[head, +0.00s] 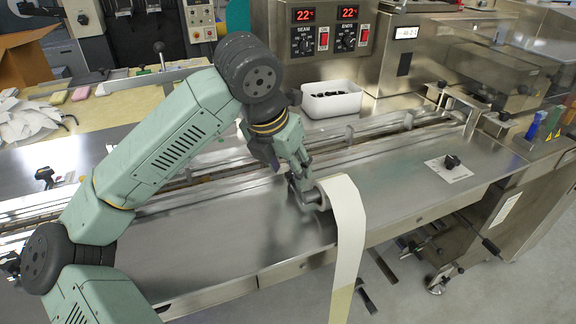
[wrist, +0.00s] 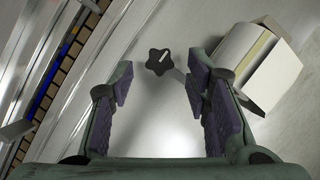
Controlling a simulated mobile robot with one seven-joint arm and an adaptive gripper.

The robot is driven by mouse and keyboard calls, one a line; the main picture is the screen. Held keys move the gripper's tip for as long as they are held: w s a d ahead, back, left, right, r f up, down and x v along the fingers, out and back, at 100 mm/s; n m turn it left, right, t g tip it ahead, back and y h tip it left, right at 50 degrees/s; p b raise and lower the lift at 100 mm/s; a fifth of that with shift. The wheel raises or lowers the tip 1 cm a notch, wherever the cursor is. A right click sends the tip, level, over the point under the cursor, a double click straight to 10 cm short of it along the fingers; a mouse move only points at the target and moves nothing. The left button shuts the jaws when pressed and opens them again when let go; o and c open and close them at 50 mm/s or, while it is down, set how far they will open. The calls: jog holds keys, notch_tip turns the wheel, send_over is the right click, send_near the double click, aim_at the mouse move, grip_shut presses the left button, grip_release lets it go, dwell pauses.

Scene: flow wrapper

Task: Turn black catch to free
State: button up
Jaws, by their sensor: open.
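A black star-shaped knob with a white line, which looks like the black catch (wrist: 158,61), shows in the wrist view on the metal deck. A short grey bar reaches from it toward the paper roll. My gripper (wrist: 161,76) is open, its purple-padded fingers either side of the knob in the picture; I see no contact. In the head view my gripper (head: 306,198) points down at the deck beside the paper roll, and it hides the knob there. Another black knob (head: 452,161) stands on a white label plate farther right; I cannot tell whether it is a catch.
The white paper web (head: 347,225) hangs over the deck's front edge, close right of my gripper; its roll also shows in the wrist view (wrist: 262,65). A rail channel (head: 235,170) runs behind. A white bin (head: 331,100) stands farther back. The deck (head: 225,240) left is clear.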

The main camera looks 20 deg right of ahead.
jog(key=shift+w+d+f, duration=0.1)
jog(key=shift+d+f, duration=0.05)
jog(key=shift+f, duration=0.3)
jog(key=shift+c, duration=0.3)
grip_shut()
